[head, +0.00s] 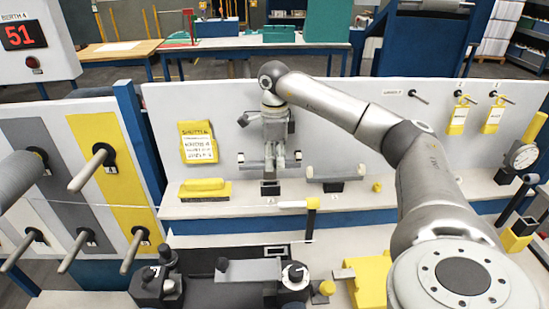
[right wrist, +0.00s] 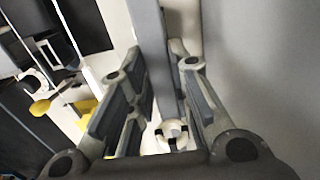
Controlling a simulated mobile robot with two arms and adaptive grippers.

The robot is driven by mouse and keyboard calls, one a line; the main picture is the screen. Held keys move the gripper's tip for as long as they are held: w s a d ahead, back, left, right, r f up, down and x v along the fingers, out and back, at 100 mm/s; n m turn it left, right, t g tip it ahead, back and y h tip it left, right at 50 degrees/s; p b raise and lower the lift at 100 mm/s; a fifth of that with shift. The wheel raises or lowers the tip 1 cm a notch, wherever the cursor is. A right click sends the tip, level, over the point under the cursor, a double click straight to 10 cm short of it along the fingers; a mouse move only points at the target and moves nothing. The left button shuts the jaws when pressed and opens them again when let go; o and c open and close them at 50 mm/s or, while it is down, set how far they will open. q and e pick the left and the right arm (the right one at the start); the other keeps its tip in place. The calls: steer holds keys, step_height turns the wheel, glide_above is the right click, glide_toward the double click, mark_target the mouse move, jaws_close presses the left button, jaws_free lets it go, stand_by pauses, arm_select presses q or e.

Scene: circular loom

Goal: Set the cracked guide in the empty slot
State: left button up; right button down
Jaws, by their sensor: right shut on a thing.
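My right gripper (head: 277,165) points down at the back panel, over the shelf. It is shut on a grey bar-shaped guide (head: 250,165), whose ends stick out on both sides of the fingers. In the right wrist view the grey bar (right wrist: 152,45) runs between the fingers (right wrist: 165,105). Any crack is too small to see. A small black slot holder (head: 270,188) sits on the shelf just below the held guide; I cannot tell whether they touch. Another grey guide (head: 336,172) sits in a holder to the right. My left gripper is not in view.
A yellow block (head: 205,190) lies on the shelf (head: 230,205) at left, under a yellow sign (head: 198,142). A small yellow knob (head: 377,186) stands at right. Pegs (head: 92,168) jut out at left.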

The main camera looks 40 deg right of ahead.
mark_target(275, 167)
steer(key=shift+p, duration=0.3)
steer(key=shift+f, duration=0.2)
steer(key=shift+f+b, duration=0.3)
steer(key=shift+f, duration=0.35)
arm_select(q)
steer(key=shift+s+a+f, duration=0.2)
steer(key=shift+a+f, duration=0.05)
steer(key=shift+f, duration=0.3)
arm_select(e)
steer(key=shift+f, duration=0.2)
arm_select(q)
steer(key=shift+b, duration=0.3)
arm_select(e)
steer(key=shift+f, duration=0.1)
steer(key=shift+f+b, duration=0.7)
steer(key=shift+f, duration=0.7)
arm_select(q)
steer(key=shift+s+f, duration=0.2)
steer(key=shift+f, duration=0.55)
arm_select(e)
steer(key=c, duration=1.3)
jaws_free()
steer(key=shift+o, duration=0.2)
